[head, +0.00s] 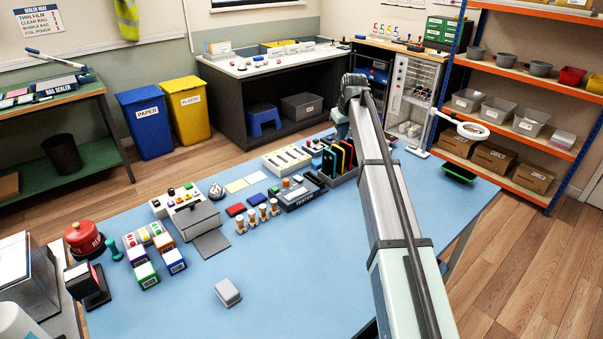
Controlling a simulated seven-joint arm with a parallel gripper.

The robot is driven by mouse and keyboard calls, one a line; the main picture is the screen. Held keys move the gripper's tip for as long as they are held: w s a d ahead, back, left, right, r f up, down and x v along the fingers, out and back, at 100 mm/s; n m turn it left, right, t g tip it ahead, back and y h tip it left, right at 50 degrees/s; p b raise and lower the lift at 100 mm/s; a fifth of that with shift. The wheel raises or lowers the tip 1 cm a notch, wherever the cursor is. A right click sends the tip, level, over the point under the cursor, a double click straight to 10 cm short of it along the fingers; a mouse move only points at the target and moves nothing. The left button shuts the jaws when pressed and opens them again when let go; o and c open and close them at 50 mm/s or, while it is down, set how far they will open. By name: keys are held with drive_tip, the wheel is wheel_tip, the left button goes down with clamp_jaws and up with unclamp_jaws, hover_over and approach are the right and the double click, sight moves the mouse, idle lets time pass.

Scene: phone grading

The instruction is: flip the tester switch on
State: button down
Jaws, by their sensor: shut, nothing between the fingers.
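The tester (302,197), a dark box with a pale label on its front, sits on the blue table (300,260) near the middle of the picture. Small parts show on its top, with an orange-red spot towards its back. Its switch is too small to make out, and I cannot tell its position. My arm reaches from the bottom right up past the tester's right side and bends down at its far end. My gripper is not visible; the arm seems to hide it.
A rack of phones (341,160) stands right behind the tester, close to my arm. Small wooden pegs (263,212) and coloured pads stand left of it. A grey hinged box (197,222) is further left. The front of the table is mostly clear around a small grey block (228,293).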

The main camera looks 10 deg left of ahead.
drive_tip(key=s+a+f+n+g, duration=0.1)
drive_tip(key=s+a, duration=0.4)
drive_tip(key=a, duration=0.7)
drive_tip(key=shift+s+a+n+g+y, duration=0.15)
drive_tip(key=shift+n+g+y, duration=0.15)
drive_tip(key=shift+n+g, duration=0.35)
hover_over(300, 179)
drive_tip(key=x, duration=0.3)
drive_tip(key=s+d+x, duration=0.1)
drive_tip(key=x, duration=0.3)
drive_tip(key=d+x, duration=0.1)
drive_tip(key=x, duration=0.3)
drive_tip(key=shift+s+d+f, duration=0.1)
drive_tip(key=shift+s+f, duration=0.15)
drive_tip(key=shift+f, duration=0.25)
drive_tip(key=shift+x, duration=0.95)
drive_tip(key=shift+s+d, duration=0.2)
drive_tip(key=shift+s+d+f+t+y, duration=0.15)
drive_tip(key=shift+s+f+t+y, duration=0.15)
drive_tip(key=shift+f+t, duration=0.15)
drive_tip(key=shift+w+r, duration=0.15)
drive_tip(key=shift+w, duration=0.1)
